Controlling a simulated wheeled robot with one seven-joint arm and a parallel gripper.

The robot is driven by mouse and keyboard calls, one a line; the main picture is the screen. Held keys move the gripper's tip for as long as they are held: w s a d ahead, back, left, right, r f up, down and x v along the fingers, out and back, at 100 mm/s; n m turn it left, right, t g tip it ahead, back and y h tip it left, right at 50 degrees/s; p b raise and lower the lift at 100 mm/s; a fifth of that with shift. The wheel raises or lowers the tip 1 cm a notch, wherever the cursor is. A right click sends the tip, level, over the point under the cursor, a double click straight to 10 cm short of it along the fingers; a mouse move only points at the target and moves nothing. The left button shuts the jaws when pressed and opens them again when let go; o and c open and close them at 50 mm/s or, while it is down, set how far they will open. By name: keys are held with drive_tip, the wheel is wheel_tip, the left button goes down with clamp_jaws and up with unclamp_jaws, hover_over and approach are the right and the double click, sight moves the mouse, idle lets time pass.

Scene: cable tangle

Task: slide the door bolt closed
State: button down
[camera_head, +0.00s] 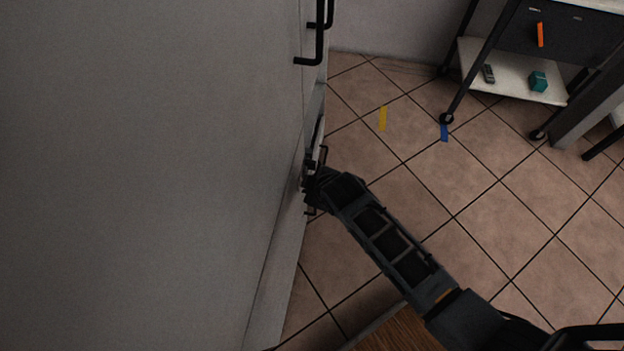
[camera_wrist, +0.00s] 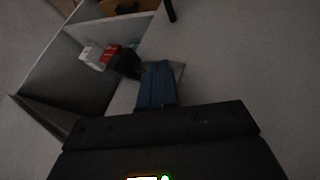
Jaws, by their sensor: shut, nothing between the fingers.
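A large pale grey door panel (camera_head: 150,170) fills the left of the head view. My gripper (camera_head: 310,180) is at its right edge, fingers shut with nothing between them. Small dark metal parts (camera_head: 323,154) show right beside the gripper at the edge. They may belong to the bolt, but I cannot tell them clearly from the gripper, nor how far the bolt is slid. In the wrist view, my shut bluish fingers (camera_wrist: 157,75) point at a pale surface. A dark piece (camera_wrist: 125,63) shows to their left; I cannot tell what it is.
A black bar handle (camera_head: 319,40) sticks out above the gripper. An open compartment (camera_wrist: 60,75) with small red and white items (camera_wrist: 100,55) lies left in the wrist view. A wheeled cart (camera_head: 510,75) stands at upper right. The tiled floor between is mostly clear.

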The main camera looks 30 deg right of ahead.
drive_tip(key=v, duration=0.8)
drive_tip(key=shift+r+p, duration=0.15)
drive_tip(key=shift+p, duration=0.3)
drive_tip(key=shift+s, duration=0.15)
drive_tip(key=s+r+m+t, duration=0.2)
drive_tip(key=s, duration=0.8)
drive_tip(key=s+r+m+t, duration=0.2)
drive_tip(key=s+r, duration=0.7)
drive_tip(key=r, duration=0.3)
drive_tip(key=s+r+m+t, duration=0.3)
drive_tip(key=s+r, duration=0.6)
drive_tip(key=r, duration=0.3)
drive_tip(key=shift+s+a+m+y, duration=0.3)
drive_tip(key=shift+a+y, duration=0.05)
drive_tip(key=shift+y, duration=0.05)
drive_tip(key=shift+r, duration=0.1)
